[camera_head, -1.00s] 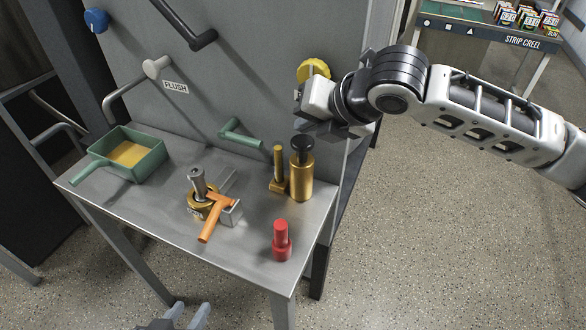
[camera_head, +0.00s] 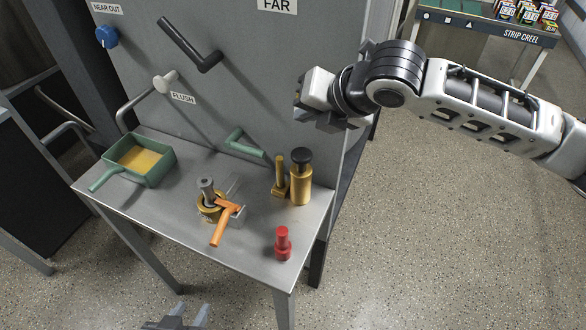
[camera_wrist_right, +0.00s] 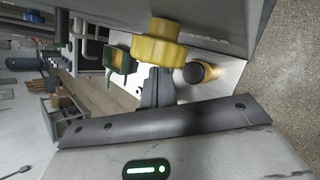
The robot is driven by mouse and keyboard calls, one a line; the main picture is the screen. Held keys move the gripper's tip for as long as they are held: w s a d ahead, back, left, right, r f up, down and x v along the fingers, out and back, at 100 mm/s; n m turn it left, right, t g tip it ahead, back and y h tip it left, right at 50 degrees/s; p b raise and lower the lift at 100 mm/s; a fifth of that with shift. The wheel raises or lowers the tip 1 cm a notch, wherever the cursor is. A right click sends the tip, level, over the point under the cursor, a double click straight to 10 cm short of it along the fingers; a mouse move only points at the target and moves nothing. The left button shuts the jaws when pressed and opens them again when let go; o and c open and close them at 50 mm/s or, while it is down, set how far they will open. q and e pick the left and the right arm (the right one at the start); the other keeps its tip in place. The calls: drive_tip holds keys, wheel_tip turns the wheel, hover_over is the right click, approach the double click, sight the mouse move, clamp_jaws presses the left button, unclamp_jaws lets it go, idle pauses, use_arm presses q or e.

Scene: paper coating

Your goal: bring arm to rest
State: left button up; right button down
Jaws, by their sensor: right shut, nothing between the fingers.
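My right gripper (camera_head: 300,98) is raised in front of the grey panel, above the right end of the table, on an arm that reaches in from the right. In the right wrist view its dark fingers (camera_wrist_right: 156,88) are shut with nothing between them. A yellow knob (camera_wrist_right: 158,46) stands just beyond the fingertips there; I cannot tell whether they touch. In the head view the gripper hides this knob. My left gripper (camera_head: 190,313) shows only at the bottom edge, low in front of the table, with its two fingertips apart and empty.
The steel table (camera_head: 170,219) holds a green tray (camera_head: 163,167), an orange-handled clamp (camera_head: 221,229), a gold bottle (camera_head: 301,185) and a red plug (camera_head: 283,244). Dark handle (camera_head: 190,45) and flush lever (camera_head: 164,82) stick out of the panel.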

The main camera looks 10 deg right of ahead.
drive_tip(key=shift+f, duration=0.1)
idle(0.7)
drive_tip(key=s+a+f+m, duration=0.5)
drive_tip(key=s+f+m, duration=0.4)
drive_tip(key=m, duration=0.4)
drive_tip(key=s+d+f+m+g+h, duration=0.2)
drive_tip(key=s+d+f+m, duration=0.3)
drive_tip(key=s+d+m, duration=0.3)
drive_tip(key=s+d+f+m+g+h, duration=0.25)
drive_tip(key=s+d+f+m, duration=0.35)
drive_tip(key=s+m, duration=0.45)
drive_tip(key=w+a+f+t+y, duration=0.2)
drive_tip(key=w+a+f+t, duration=0.2)
drive_tip(key=w+f+t, duration=0.2)
drive_tip(key=shift+w+a+f+n+t, duration=0.2)
drive_tip(key=shift+w+f+n+t, duration=0.25)
drive_tip(key=shift+f, duration=0.6)
drive_tip(key=shift+w, duration=0.1)
